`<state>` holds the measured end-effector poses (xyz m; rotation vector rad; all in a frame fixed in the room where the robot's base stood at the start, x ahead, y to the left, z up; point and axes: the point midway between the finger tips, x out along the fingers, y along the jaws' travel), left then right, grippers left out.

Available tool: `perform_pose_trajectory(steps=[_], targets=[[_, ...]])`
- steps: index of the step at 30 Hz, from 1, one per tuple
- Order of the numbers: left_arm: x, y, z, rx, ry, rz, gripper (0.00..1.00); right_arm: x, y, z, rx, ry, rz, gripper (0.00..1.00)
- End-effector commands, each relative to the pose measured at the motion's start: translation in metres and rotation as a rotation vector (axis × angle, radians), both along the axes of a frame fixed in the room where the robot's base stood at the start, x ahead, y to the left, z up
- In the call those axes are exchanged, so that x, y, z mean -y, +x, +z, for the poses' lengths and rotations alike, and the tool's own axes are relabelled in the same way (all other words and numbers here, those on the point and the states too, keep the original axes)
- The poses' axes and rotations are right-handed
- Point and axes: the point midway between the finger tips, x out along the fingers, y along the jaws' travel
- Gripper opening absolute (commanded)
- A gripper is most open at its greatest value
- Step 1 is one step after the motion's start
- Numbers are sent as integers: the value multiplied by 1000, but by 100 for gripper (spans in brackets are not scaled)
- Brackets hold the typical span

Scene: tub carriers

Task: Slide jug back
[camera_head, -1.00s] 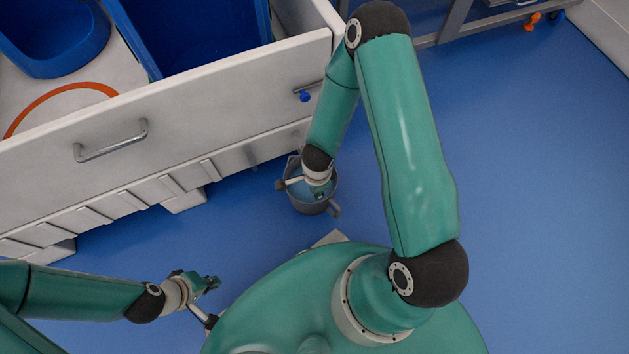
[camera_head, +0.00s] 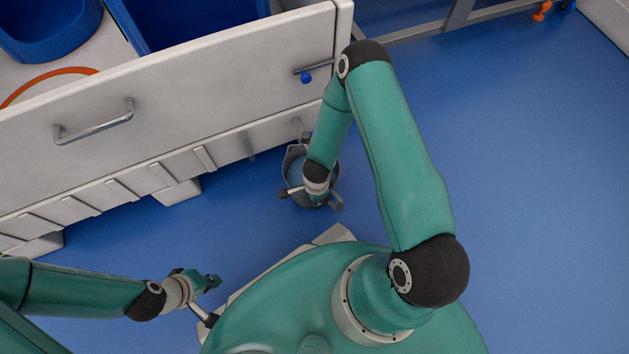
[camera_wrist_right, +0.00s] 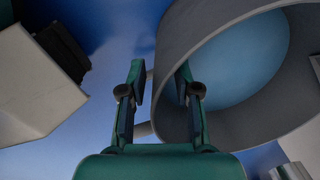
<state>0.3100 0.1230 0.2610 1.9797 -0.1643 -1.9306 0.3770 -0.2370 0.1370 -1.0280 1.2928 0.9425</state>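A grey round jug (camera_head: 291,160) stands on the blue floor, close to the front of the white carrier. Its inside looks bluish, and its handle (camera_head: 337,207) points to the lower right. My right gripper (camera_head: 318,203) is at the jug's near rim, with my forearm hiding part of the jug. In the right wrist view, my right gripper (camera_wrist_right: 160,85) is open. The jug wall (camera_wrist_right: 172,50) passes between its fingers, the right finger inside the jug and the left outside. My left gripper (camera_head: 212,281) is far from the jug; its fingers are too small to judge.
The white carrier (camera_head: 200,90) with a metal handle (camera_head: 93,125) and a blue knob (camera_head: 305,77) stands behind the jug. Blue tubs (camera_head: 195,20) sit in it. A grey frame (camera_head: 455,20) stands at the upper right. The floor to the right is clear.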

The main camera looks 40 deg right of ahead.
Motion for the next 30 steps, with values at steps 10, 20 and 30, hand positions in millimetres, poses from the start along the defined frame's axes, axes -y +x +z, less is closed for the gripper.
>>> perform_pose_trajectory(steps=[10, 20, 30], targets=[[0, 0, -1, 0, 0, 0, 0, 0, 0, -3, 1, 0, 1, 32], [0, 0, -1, 0, 0, 0, 0, 0, 1, -3, 0, 0, 1, 0], [0, 0, -1, 0, 0, 0, 0, 0, 1, -2, 1, 0, 1, 0]])
